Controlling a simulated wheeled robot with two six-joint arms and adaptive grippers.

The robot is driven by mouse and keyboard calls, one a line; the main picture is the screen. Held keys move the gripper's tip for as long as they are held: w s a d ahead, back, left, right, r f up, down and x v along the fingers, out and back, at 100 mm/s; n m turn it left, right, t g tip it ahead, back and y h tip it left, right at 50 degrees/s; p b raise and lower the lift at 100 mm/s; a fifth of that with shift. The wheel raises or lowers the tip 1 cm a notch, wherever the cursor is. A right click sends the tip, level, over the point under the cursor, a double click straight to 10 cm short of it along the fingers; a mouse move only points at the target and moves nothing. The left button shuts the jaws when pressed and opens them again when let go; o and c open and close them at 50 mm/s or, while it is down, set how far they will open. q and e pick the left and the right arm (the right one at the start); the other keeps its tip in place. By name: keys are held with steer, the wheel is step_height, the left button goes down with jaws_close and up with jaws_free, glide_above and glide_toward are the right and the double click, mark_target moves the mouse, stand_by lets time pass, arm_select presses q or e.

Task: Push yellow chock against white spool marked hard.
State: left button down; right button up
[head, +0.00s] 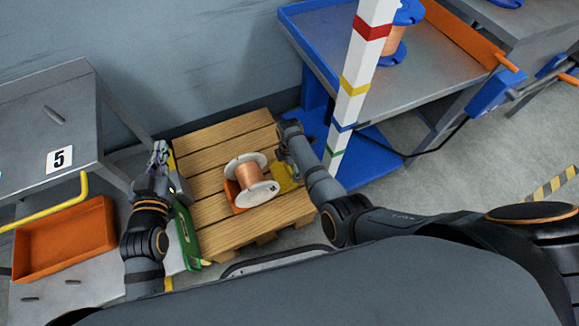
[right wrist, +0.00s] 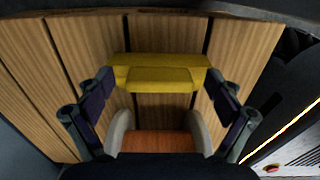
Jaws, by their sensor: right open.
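The white spool (head: 239,168) is wound with copper wire and lies on its side on a wooden pallet. It also shows at the bottom of the right wrist view (right wrist: 160,140). Any marking on it is too small to read. The yellow chock (head: 286,177) lies on the pallet just right of the spool; whether they touch is unclear. In the right wrist view the chock (right wrist: 160,76) spans the space between the fingers of my right gripper (head: 283,150), which is open around it. My left gripper (head: 159,158) is at the pallet's left edge, away from the spool; its jaws are unclear.
An orange piece (head: 231,192) sits against the spool's left side. A striped post (head: 352,88) stands right of the pallet (head: 215,140). A green object (head: 187,238) lies along the pallet's left edge. A grey table (head: 65,115) and orange bin (head: 65,240) are at left.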

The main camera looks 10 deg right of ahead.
stand_by(0.3)
steer(key=shift+a, duration=0.1)
steer(key=c, duration=1.4)
steer(key=shift+c, duration=0.2)
steer(key=o, duration=1.4)
steer(key=shift+o, duration=0.2)
steer(key=shift+r, duration=0.1)
